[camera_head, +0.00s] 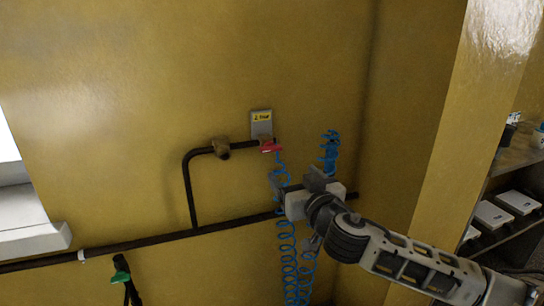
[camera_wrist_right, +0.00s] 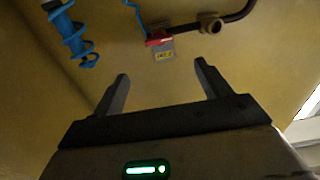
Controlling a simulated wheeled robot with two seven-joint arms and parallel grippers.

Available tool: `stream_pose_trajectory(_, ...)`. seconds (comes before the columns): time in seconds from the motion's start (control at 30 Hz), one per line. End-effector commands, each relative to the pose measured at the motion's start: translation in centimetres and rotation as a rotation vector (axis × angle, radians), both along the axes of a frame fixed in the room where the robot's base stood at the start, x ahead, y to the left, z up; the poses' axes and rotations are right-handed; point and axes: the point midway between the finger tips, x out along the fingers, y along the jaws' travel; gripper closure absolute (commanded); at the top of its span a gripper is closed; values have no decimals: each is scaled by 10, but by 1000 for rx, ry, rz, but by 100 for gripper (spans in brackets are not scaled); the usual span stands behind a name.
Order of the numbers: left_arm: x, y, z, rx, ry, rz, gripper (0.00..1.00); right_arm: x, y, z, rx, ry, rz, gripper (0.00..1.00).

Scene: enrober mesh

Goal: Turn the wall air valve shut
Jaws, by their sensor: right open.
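The wall air valve has a red handle (camera_head: 270,146) at the end of a dark pipe, just below a grey plate with a yellow label (camera_head: 261,123). In the right wrist view the red handle (camera_wrist_right: 158,38) and the labelled plate (camera_wrist_right: 163,55) show beyond the fingertips, between the two fingers. My right gripper (camera_head: 298,179) is below and to the right of the handle in the head view, apart from it. Its fingers (camera_wrist_right: 161,70) are spread with nothing between them. My left gripper is not in view.
Blue coiled hoses (camera_head: 288,250) hang beside and behind my right gripper; another blue coil (camera_head: 329,150) is at its upper right. A dark pipe (camera_head: 150,240) runs along the yellow wall. A yellow pillar (camera_head: 440,130) and shelves (camera_head: 510,190) stand at right.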

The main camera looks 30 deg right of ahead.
Motion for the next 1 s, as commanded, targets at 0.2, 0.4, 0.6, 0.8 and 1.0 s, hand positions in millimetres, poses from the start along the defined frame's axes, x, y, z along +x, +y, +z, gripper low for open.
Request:
stream_pose_trajectory(0.2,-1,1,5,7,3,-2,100,28,-8,7,3,-10,-6,24)
stream_pose_trajectory(0.4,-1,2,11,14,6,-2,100,69,-18,6,3,-8,-5,24)
stream_pose_trajectory(0.6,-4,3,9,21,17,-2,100,109,-27,5,4,-6,-5,24)
stream_pose_trajectory(0.8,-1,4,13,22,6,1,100,138,-34,3,3,-5,-4,24)
stream_pose_trajectory(1.0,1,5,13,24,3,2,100,151,-37,2,4,-3,-2,24)
